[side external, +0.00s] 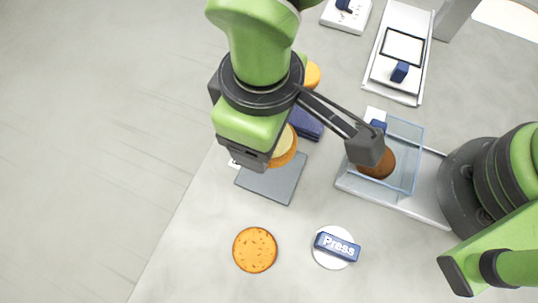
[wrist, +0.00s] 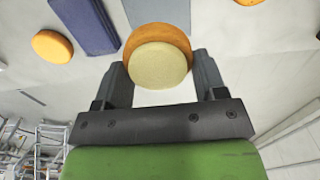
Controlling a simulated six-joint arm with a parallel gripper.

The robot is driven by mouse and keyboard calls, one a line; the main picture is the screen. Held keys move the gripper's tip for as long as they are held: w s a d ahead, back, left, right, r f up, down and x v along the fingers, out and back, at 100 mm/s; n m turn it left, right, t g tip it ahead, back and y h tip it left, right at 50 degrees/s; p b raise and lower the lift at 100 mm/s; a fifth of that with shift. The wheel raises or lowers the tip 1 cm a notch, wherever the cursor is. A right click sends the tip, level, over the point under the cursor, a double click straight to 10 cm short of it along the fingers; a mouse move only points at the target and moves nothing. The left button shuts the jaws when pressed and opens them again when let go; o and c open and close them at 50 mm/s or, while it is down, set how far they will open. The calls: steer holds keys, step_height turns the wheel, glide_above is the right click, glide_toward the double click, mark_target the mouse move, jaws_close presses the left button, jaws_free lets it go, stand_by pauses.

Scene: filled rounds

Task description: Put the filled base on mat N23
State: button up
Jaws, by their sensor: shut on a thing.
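The filled base, an orange-brown round with a cream disc on top (side external: 285,145), is between my gripper's fingers. It also shows in the wrist view (wrist: 160,65), with a finger on either side. My gripper (wrist: 160,77) is shut on it; in the side view my wrist hides the fingers and part of the base. A grey mat (side external: 275,182) lies just below the base in the side view, and its far part shows beyond the base in the wrist view (wrist: 160,12). Its label is mostly hidden, so I cannot read N23. The base's height above the mat is unclear.
A dark blue mat (side external: 306,122) lies behind the grey one, with an orange round (side external: 313,75) beyond. A speckled orange round (side external: 255,249) and a Press button (side external: 336,247) are in front. A clear box (side external: 405,150) around a brown round (side external: 378,165) stands right.

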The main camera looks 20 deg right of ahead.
step_height(320, 180, down, 8)
steer(key=shift+f, duration=0.1)
steer(key=shift+f, duration=0.1)
stand_by(0.3)
steer(key=o, duration=0.7)
steer(key=shift+c, duration=0.2)
step_height(320, 180, up, 12)
steer(key=shift+r, duration=0.15)
